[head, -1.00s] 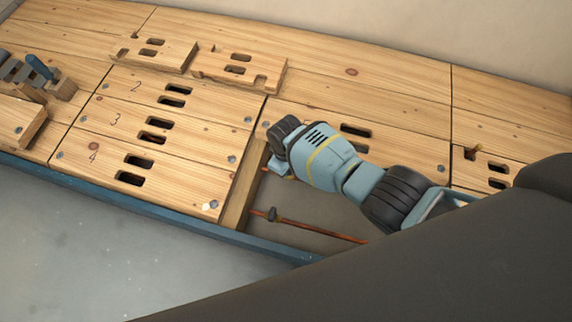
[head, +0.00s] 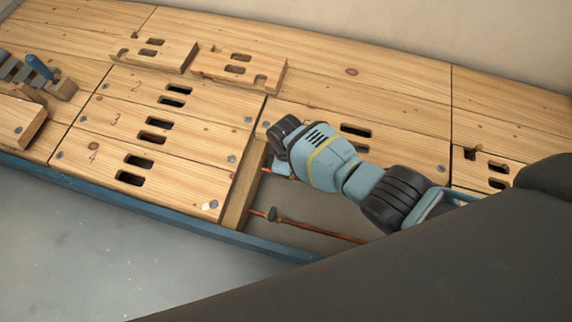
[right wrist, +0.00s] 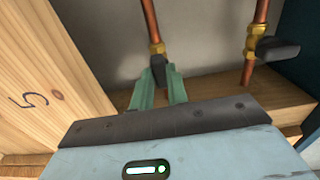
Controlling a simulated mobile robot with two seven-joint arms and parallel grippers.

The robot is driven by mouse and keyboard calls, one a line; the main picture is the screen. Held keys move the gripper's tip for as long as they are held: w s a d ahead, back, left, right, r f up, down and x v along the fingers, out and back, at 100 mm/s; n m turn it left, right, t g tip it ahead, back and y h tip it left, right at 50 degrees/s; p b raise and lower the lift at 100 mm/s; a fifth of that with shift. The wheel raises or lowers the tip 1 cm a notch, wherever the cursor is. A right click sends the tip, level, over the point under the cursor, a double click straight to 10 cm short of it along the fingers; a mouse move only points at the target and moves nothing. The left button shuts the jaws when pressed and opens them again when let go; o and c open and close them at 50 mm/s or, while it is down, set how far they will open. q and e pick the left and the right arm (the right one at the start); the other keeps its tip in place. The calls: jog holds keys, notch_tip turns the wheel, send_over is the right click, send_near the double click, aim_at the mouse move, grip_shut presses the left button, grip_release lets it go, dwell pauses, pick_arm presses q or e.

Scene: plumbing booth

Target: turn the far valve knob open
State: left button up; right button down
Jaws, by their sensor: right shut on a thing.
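My right gripper (head: 280,172) reaches down into the floor opening in the head view. In the right wrist view its green fingers (right wrist: 163,76) are shut on the far valve knob (right wrist: 159,63), a small dark piece mostly hidden between them. This knob sits below a brass fitting (right wrist: 157,47) on a copper pipe (right wrist: 151,18). In the head view the gripper hides the far valve. The near valve knob (head: 272,214) is dark and sits on the nearer copper pipe. It also shows in the right wrist view (right wrist: 278,48), apart from the fingers. My left gripper is not in view.
Wooden floorboards (head: 110,120) with slots and screws surround the opening. A board edge marked 5 (right wrist: 45,100) stands close left of the fingers. Two loose notched boards (head: 238,68) lie at the back. A blue-handled tool (head: 40,66) rests at the far left.

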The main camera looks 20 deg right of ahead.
jog(key=c, duration=1.4)
grip_release()
jog(key=shift+r, duration=0.15)
notch_tip(320, 180, up, 7)
jog(key=p, duration=0.4)
jog(key=shift+r+p, duration=0.1)
jog(key=shift+p, duration=0.25)
jog(key=shift+r, duration=0.2)
